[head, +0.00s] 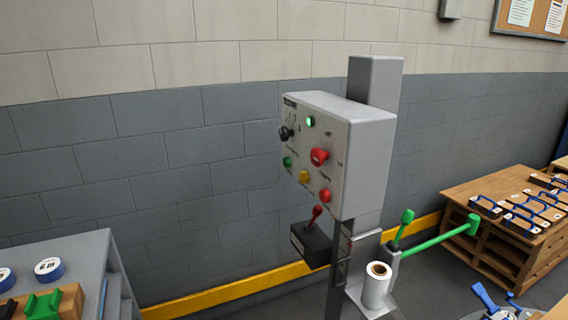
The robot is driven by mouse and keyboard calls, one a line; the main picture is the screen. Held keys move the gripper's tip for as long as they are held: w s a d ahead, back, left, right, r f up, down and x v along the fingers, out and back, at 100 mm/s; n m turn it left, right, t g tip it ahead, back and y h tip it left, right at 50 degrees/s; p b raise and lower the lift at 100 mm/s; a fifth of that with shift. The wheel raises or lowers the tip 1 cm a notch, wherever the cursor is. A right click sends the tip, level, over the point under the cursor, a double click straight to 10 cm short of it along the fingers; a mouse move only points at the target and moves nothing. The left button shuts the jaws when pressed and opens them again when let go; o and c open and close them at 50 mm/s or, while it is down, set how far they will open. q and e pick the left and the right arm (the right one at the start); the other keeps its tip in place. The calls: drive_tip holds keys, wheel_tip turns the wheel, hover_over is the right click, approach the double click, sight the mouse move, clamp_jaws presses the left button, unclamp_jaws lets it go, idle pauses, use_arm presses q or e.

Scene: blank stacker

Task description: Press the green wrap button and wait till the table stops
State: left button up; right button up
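A grey control box (358,160) is mounted on a grey post (375,75) in the middle of the head view. Its face carries a green button (287,161) at the lower left, a yellow button (304,177), a red button (325,195) and a larger red knob (319,156). A black knob (286,133) sits at the upper left, and a small green lamp (310,121) looks lit near the top. I cannot read the labels. Neither of my grippers is in view, and nothing touches the buttons. One still frame does not show whether any table is turning.
Below the box are a black lever box (311,245) with a red lever, a white roll (377,285) and green-ended handles (440,240). A wooden pallet (490,262) with blue-handled blocks stands right. A grey bench (70,250) stands lower left. A yellow rail runs along the wall.

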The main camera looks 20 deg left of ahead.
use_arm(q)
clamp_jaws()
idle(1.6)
